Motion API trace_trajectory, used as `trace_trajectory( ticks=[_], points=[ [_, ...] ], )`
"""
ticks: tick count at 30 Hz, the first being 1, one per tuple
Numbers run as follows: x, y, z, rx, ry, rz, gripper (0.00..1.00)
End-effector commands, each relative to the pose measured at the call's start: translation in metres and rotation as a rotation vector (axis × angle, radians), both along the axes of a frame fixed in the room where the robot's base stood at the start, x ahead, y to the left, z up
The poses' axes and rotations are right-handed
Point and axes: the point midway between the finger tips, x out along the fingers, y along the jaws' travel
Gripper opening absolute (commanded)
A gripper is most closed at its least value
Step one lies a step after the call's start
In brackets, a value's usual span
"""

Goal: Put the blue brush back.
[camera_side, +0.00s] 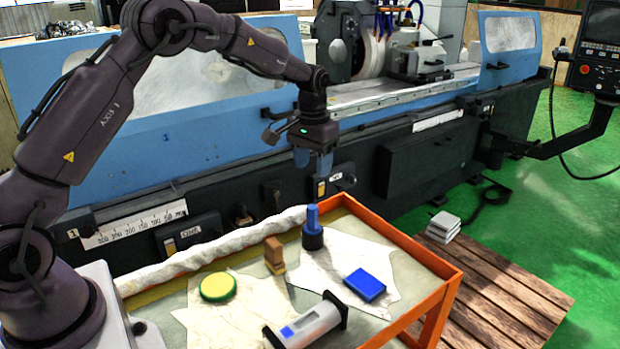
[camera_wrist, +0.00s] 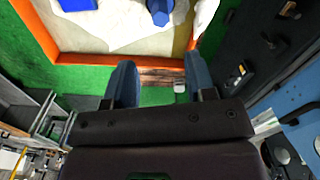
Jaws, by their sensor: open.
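The blue brush (camera_side: 312,217) stands upright on a pale cloth on the orange-edged table, with its blue handle up and a dark round base below. What looks like its blue handle is at the top edge of the wrist view (camera_wrist: 158,9), partly cut off. My gripper (camera_side: 313,165) hangs above the brush, clear of it. In the wrist view my gripper's two blue fingers (camera_wrist: 160,75) are apart with nothing between them.
A blue block (camera_side: 365,285), a yellow-green disc (camera_side: 218,287), a brown block (camera_side: 274,254) and a grey cylindrical device (camera_side: 312,322) are on the table. The table has a raised orange rim (camera_side: 410,245). The blue grinder (camera_side: 220,150) stands close behind.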

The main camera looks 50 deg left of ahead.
Motion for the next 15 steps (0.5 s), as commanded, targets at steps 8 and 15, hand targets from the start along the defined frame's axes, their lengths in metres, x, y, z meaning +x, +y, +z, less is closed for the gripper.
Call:
trace_trajectory(
  ticks=[8,15],
  points=[
    [-0.005,-0.004,0.018,0.002,-0.015,-0.007,0.5],
    [-0.058,-0.034,0.1,0.017,-0.128,-0.062,0.5]
  ],
)
